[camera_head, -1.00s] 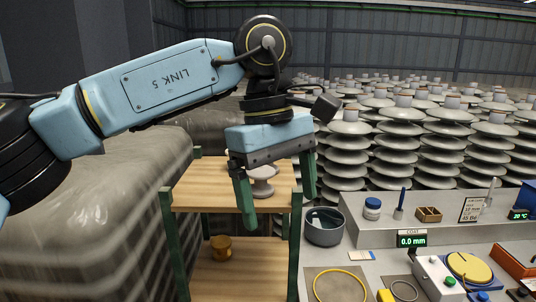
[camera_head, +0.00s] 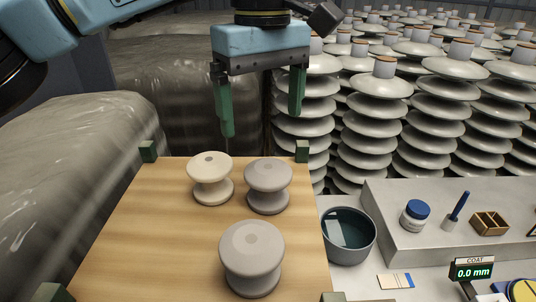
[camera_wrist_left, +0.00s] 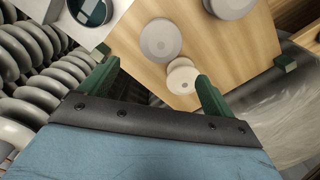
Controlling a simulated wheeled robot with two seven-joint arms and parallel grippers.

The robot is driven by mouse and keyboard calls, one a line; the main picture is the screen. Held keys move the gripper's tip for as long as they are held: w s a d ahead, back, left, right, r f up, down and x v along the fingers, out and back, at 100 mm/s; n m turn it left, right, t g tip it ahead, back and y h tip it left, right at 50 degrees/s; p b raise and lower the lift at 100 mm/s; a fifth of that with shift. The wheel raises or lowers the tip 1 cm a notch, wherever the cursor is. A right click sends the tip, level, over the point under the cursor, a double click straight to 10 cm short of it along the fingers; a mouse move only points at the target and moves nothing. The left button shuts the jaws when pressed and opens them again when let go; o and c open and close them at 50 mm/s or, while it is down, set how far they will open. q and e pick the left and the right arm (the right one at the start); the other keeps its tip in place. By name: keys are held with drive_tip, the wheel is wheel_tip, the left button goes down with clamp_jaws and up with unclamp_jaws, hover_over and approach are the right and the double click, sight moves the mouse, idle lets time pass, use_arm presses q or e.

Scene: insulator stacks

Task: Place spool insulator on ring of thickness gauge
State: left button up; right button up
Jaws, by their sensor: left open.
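Three spool insulators stand upright on a wooden shelf top (camera_head: 130,235): a cream one (camera_head: 210,178) at the back left, a grey one (camera_head: 268,186) at the back right and a larger-looking grey one (camera_head: 252,258) in front. My left gripper (camera_head: 261,122) is open and empty, fingers pointing down, near the shelf's back edge. In the left wrist view the cream spool (camera_wrist_left: 183,78) shows between the fingers, nearer the right one, with the grey spools beyond. My right gripper is not in view.
Green corner posts (camera_head: 302,151) rise at the shelf's corners. A dark bowl (camera_head: 348,236) stands right of the shelf. A blue-lidded jar (camera_head: 415,215), a brush and a small wooden box (camera_head: 489,223) stand on a grey ledge. Tall insulator stacks (camera_head: 380,110) fill the back.

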use_arm(q)
hover_over(265, 165)
wheel_tip(265, 165, down, 4)
drive_tip(key=shift+a+f, duration=0.1)
wheel_tip(265, 165, down, 3)
drive_tip(key=shift+f, duration=0.2)
drive_tip(key=shift+f+p, duration=0.35)
drive_tip(key=shift+f, duration=0.15)
drive_tip(key=f, duration=0.2)
drive_tip(key=f+p, duration=0.1)
drive_tip(key=shift+d+f, duration=0.3)
drive_tip(key=shift+f, duration=0.45)
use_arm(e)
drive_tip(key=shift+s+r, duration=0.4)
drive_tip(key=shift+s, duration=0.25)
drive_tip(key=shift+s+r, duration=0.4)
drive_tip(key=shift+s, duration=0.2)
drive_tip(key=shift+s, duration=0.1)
use_arm(q)
drive_tip(key=shift+c, duration=1.1)
drive_tip(key=c, duration=1)
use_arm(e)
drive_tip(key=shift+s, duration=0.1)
